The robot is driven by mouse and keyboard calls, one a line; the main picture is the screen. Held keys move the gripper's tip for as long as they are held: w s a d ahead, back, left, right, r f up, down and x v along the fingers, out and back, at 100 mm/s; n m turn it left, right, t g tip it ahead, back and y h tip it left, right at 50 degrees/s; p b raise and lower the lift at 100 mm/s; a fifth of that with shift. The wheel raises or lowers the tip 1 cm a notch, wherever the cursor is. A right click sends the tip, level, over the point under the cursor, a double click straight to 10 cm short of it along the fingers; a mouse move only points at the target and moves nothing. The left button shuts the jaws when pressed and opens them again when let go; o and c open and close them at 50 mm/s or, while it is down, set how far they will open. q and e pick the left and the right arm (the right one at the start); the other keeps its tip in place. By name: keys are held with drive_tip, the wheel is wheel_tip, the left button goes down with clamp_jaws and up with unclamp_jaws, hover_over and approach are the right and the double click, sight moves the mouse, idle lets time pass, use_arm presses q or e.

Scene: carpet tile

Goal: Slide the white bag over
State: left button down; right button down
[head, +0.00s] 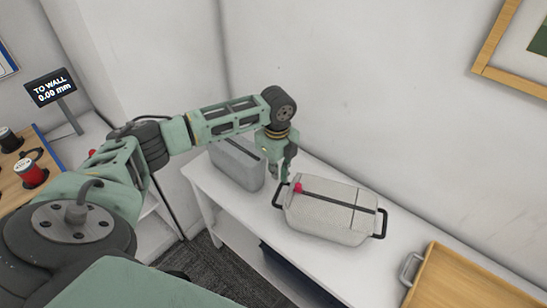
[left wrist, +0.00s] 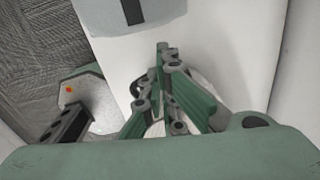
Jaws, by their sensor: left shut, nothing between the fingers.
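The white bag (head: 335,217) stands on the white bench, with dark handles at both ends, a dark band along its top and a small red ball (head: 298,188) at its left end. My left gripper (head: 280,176) points down with its fingers shut and empty, just beyond the bag's left end; whether it touches the bag I cannot tell. It also shows in the left wrist view (left wrist: 163,47), where the white bag is not recognisable. My right gripper is not in view.
A grey bag (head: 236,165) stands on the bench (head: 220,197) left of my gripper; a grey bag with a dark strip (left wrist: 122,14) tops the wrist view. A wooden tray (head: 465,280) lies at right. The wall runs behind. A sign (head: 50,87) reads "TO WALL 0.00 mm".

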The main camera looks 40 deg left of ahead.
use_arm(q)
drive_tip(key=d, duration=0.2)
drive_tip(key=shift+s+d+r, duration=0.15)
drive_tip(key=shift+s+d, duration=0.05)
drive_tip(key=shift+d, duration=0.15)
drive_tip(key=shift+p, duration=0.3)
drive_tip(key=shift+s+d+r+p, duration=0.1)
drive_tip(key=shift+s+d+p, duration=0.05)
drive_tip(key=shift+d+p, duration=0.5)
drive_tip(key=shift+s+d+p, duration=0.1)
drive_tip(key=shift+d+p, duration=0.5)
